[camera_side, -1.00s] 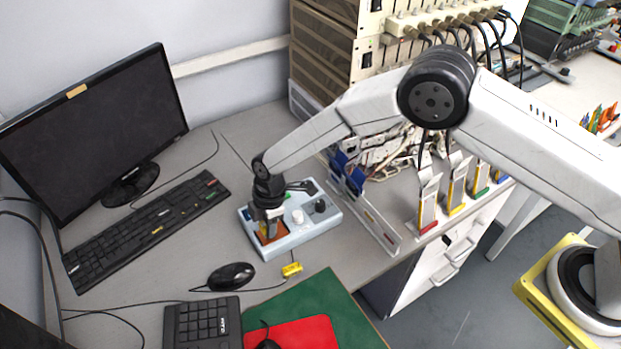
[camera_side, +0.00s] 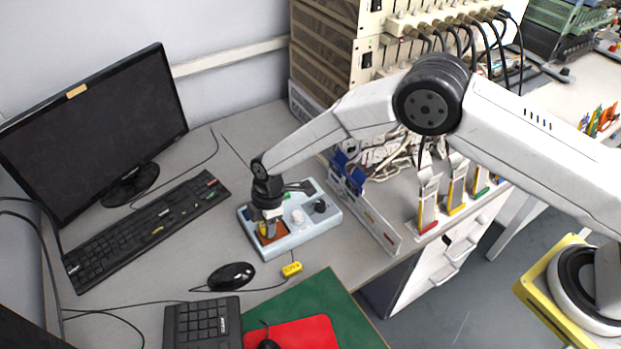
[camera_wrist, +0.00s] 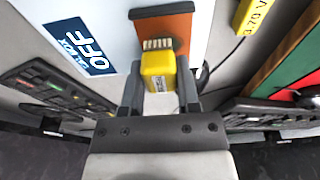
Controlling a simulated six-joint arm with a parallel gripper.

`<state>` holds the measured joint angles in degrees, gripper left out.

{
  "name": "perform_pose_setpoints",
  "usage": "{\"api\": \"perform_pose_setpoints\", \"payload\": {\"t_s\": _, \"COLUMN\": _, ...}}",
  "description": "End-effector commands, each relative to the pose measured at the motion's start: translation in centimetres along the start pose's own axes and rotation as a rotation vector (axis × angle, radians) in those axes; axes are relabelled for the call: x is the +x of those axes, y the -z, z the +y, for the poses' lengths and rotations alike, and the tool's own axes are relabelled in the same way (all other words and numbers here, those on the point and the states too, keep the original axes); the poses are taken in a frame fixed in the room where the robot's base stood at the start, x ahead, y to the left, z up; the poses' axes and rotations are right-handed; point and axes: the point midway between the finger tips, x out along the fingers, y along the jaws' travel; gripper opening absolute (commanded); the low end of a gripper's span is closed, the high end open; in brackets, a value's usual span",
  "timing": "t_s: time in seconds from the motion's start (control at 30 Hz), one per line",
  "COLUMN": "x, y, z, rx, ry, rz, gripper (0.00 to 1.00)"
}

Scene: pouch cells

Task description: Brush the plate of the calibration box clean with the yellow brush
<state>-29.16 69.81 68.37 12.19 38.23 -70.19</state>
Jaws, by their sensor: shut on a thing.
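The light blue calibration box (camera_side: 325,222) stands on the desk in the side view. Its orange-brown plate (camera_side: 280,236) is at the box's near left end and shows in the wrist view (camera_wrist: 178,22) too. My gripper (camera_wrist: 160,92) is shut on the yellow brush (camera_wrist: 158,72). The brush's pale bristles (camera_wrist: 157,44) lie over the plate; I cannot tell if they touch it. In the side view my gripper (camera_side: 268,222) is low over the plate and hides part of it.
A yellow tag (camera_side: 291,269) lies on the desk by the box's front. A black mouse (camera_side: 231,276), a keyboard (camera_side: 148,228) and a monitor (camera_side: 95,130) are to the left. A clear rail (camera_side: 375,215) and racked cells (camera_side: 428,200) stand to the right. A green mat (camera_side: 330,300) lies in front.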

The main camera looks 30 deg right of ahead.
Motion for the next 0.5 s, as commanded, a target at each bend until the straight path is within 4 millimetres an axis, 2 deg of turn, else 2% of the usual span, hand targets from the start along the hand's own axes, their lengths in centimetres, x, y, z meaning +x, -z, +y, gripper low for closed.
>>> {"api": "perform_pose_setpoints", "payload": {"t_s": 0.2, "x": -0.05, "y": -0.03, "z": 0.71, "rx": 0.001, "ry": -0.001, "rz": 0.000, "gripper": 0.00}}
{"api": "perform_pose_setpoints", "payload": {"t_s": 0.5, "x": -0.06, "y": -0.01, "z": 0.64, "rx": 0.000, "ry": 0.000, "rz": 0.000, "gripper": 0.00}}
